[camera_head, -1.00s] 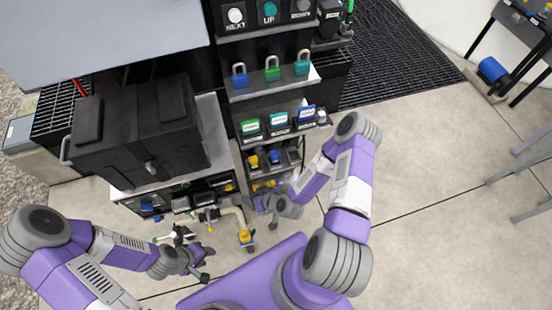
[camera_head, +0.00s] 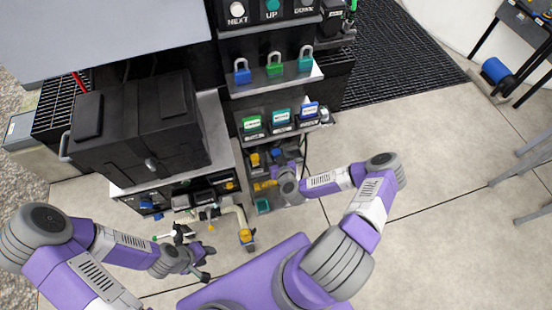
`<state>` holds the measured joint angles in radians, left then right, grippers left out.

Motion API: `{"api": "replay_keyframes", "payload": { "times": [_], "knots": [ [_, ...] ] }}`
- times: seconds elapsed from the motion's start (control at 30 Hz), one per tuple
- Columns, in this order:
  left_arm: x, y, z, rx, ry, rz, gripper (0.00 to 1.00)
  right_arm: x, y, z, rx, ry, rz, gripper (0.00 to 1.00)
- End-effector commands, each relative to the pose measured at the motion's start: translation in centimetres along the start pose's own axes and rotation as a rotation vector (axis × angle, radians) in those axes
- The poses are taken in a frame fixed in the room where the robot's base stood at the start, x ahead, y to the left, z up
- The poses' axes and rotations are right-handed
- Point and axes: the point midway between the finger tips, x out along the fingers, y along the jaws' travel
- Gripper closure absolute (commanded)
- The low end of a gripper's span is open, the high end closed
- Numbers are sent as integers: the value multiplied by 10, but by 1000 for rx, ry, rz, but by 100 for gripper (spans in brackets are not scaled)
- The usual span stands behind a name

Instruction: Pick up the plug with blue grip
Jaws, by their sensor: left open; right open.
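A small blue-topped piece, which may be the plug with the blue grip (camera_head: 276,153), sits in the small shelf bay under the coloured cards, beside a yellow piece (camera_head: 254,159). It is too small to make out in detail. My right gripper (camera_head: 284,170) is open at the front of this bay, just below and right of the blue piece. Its fingers are partly hidden by its own wrist, and I cannot tell whether they touch anything. My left gripper (camera_head: 206,264) is open and empty, low in front of the pipework.
Yellow pieces (camera_head: 264,186) and a teal piece (camera_head: 263,206) lie lower in the shelf. Padlocks (camera_head: 275,69) stand on a higher shelf.

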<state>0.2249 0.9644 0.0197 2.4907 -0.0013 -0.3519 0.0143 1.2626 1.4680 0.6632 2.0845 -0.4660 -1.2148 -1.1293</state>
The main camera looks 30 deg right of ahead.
Motion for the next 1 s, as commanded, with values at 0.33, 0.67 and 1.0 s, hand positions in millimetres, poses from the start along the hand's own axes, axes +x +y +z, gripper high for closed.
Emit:
{"api": "replay_keyframes", "payload": {
  "times": [0.33, 0.67, 1.0],
  "knots": [
    [1, 0, 0, 0, 0, 0, 58, 6, 0, 0, 0, -1, -1, 49],
    [1, 0, 0, 0, 0, 0, 58, 6, 0, 0, 0, -1, -1, 99],
    [-3, 1, 0, 0, 0, 0, 58, 3, 0, -11, -2, 2, -3, 100]
  ]
}}
